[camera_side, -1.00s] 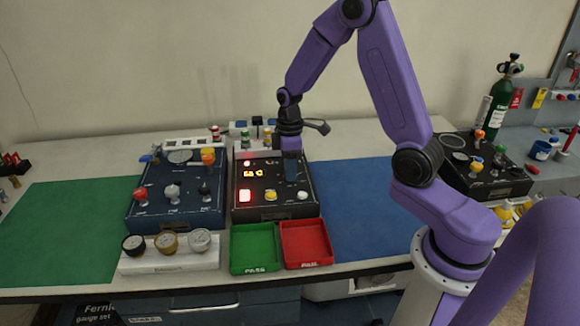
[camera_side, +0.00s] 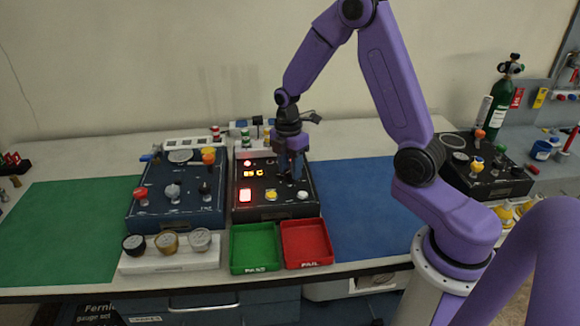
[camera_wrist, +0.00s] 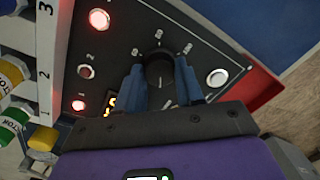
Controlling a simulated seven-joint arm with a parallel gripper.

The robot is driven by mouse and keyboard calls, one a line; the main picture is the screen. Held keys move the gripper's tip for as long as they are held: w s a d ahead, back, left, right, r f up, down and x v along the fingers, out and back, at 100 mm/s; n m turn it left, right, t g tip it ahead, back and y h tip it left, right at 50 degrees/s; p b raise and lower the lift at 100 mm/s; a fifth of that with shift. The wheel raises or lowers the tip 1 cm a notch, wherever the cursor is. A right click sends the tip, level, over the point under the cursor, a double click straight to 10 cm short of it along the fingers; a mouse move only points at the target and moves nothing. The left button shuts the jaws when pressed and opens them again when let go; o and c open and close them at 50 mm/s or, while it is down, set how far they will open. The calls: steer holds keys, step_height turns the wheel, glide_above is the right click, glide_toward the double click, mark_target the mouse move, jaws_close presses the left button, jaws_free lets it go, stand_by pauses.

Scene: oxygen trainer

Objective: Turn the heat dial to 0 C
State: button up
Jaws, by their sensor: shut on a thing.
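The heat dial (camera_wrist: 159,68) is a round black knob on the dark panel of the heater box (camera_side: 262,209). In the side view my gripper hides it. My gripper (camera_wrist: 160,80) points down onto the panel, with its two blue fingers on opposite sides of the knob, shut on it. In the side view my gripper (camera_side: 292,172) is over the right part of the box. The lit orange display (camera_side: 259,173) seems to read 85 C.
A blue box with knobs (camera_side: 176,207) stands just left. A green tray (camera_side: 254,268) and a red tray (camera_side: 306,262) lie in front. Small bottles (camera_side: 245,138) stand behind. A blue mat (camera_side: 360,210) to the right is clear.

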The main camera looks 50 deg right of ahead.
mark_target(288, 170)
stand_by(0.3)
steer(key=o, duration=1)
steer(key=shift+o, duration=0.2)
steer(key=shift+r, duration=0.15)
step_height(288, 170, up, 17)
steer(key=shift+w, duration=0.4)
steer(key=s+a+f+m, duration=0.2)
steer(key=s+a, duration=0.9)
steer(key=s, duration=0.2)
steer(key=s+f+m, duration=0.2)
steer(key=s+f, duration=0.2)
steer(key=s, duration=1.1)
steer(key=shift+s+t, duration=0.2)
steer(key=shift+t, duration=0.2)
